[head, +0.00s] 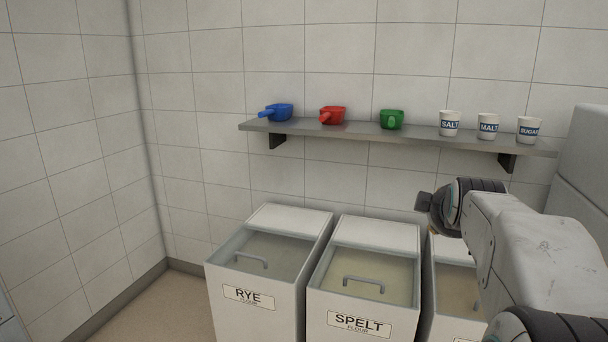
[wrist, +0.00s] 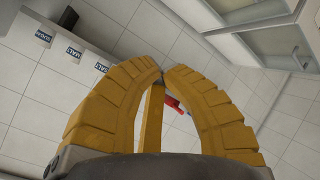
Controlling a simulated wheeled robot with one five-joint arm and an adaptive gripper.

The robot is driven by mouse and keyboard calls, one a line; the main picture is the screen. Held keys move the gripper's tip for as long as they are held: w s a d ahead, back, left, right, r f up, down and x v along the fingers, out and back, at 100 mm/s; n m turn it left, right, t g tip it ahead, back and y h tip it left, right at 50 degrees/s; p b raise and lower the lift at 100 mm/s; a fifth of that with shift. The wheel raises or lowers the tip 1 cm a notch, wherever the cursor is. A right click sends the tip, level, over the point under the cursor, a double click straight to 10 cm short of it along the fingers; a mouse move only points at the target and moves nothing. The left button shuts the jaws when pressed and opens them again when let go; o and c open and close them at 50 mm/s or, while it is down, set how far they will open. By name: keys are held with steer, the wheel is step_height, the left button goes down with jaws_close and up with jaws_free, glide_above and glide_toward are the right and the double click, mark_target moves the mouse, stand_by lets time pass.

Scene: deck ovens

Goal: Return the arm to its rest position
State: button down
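My arm reaches in from the right of the head view, in front of the right end of the shelf and the third bin. In that view my gripper is mostly hidden behind my own arm. In the wrist view my gripper (wrist: 163,74) shows yellow ribbed fingers whose tips come together. A narrow yellow strip shows between them. Nothing is visibly held. A red scoop (head: 332,115) sits on the shelf; a bit of red, seemingly this scoop, shows in the background between the fingers in the wrist view (wrist: 172,103).
A wall shelf (head: 365,133) holds a blue scoop (head: 281,112), a green scoop (head: 392,119) and SALT (head: 450,123), MALT (head: 488,126) and SUGAR (head: 528,130) cups. Below stand the RYE bin (head: 222,270), SPELT bin (head: 320,290) and a third, partly hidden bin. The left floor is clear.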

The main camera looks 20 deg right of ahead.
steer(key=s+a+m+g+y+p, duration=0.15)
steer(key=s+a+p, duration=0.3)
steer(key=a, duration=0.45)
steer(key=s+a+g+y+p, duration=0.25)
steer(key=s+a+p, duration=0.2)
steer(key=a, duration=0.55)
steer(key=s+a+f+m+g+y+p, duration=0.2)
steer(key=s+a+p, duration=0.3)
steer(key=s, duration=0.8)
steer(key=shift+s+a+f+g+y, duration=0.3)
steer(key=shift+a+f, duration=0.2)
steer(key=shift+a, duration=0.75)
steer(key=shift+w, duration=0.1)
stand_by(3.5)
